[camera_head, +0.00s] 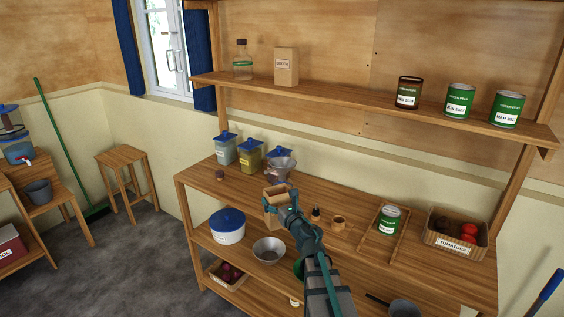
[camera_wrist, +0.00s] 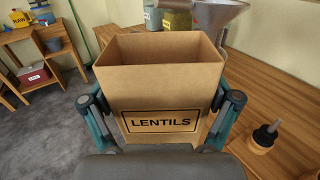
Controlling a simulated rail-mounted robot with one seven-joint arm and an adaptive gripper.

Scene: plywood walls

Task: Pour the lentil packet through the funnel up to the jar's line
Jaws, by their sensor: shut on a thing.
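My gripper (camera_wrist: 161,100) is shut on the brown cardboard lentil packet (camera_wrist: 165,80), with one finger on each side. Its front label reads LENTILS, and its top is open; I cannot see lentils inside. In the head view the packet (camera_head: 272,215) is held roughly upright over the front part of the worktop. The grey metal funnel (camera_head: 283,164) is just behind it, and it also shows beyond the packet's rim in the wrist view (camera_wrist: 217,16). The jar under the funnel is mostly hidden, and I cannot make out its line.
Blue-lidded containers (camera_head: 249,160) stand left of the funnel. Further right are a green can (camera_head: 389,220) on a tray and a tomato crate (camera_head: 455,246). A shelf (camera_head: 340,96) runs above.

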